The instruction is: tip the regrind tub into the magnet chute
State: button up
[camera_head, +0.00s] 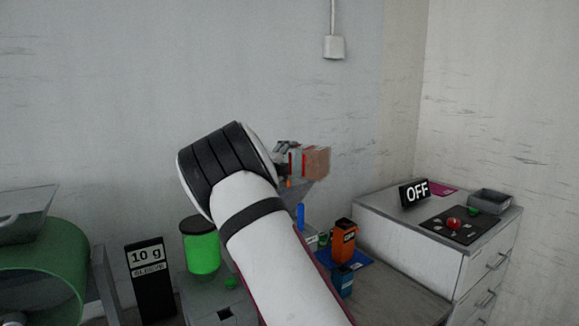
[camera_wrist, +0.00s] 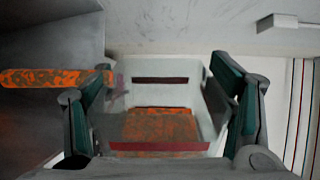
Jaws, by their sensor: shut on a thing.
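My gripper (camera_head: 288,157) is shut on the regrind tub (camera_head: 317,162), a reddish-brown box in the head view, held in the air. In the wrist view the tub (camera_wrist: 160,149) is pale with dark red strips and sits between the two fingers of my gripper (camera_wrist: 163,110). Orange-brown regrind (camera_wrist: 160,126) shows inside it. The magnet chute (camera_head: 306,188) appears as a grey funnel just below the tub, partly hidden by my arm. In the wrist view an orange, mottled bar (camera_wrist: 45,77) lies left of the tub against a grey wall. The tub's exact tilt is unclear.
An orange box (camera_head: 343,240) and a blue container (camera_head: 342,281) stand on the bench right of my arm. A green-filled jar (camera_head: 202,248) and a "10 g" sign (camera_head: 150,275) are left. A white cabinet (camera_head: 425,240) with an OFF sign (camera_head: 414,193) stands right.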

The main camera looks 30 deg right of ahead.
jog(key=shift+w+a+r+n+b, duration=0.1)
jog(key=shift+w+n+b, duration=0.1)
jog(key=shift+n, duration=0.5)
jog(key=shift+w+a+n+b, duration=0.1)
jog(key=shift+w+n, duration=0.1)
jog(key=shift+n, duration=0.5)
jog(key=shift+s, duration=0.1)
jog(key=m, duration=0.1)
jog(key=s+m+p, duration=0.1)
jog(key=shift+d+r+m, duration=0.15)
jog(key=shift+d+m, duration=0.15)
jog(key=shift+w+m+p, duration=0.1)
jog(key=shift+m+p, duration=0.2)
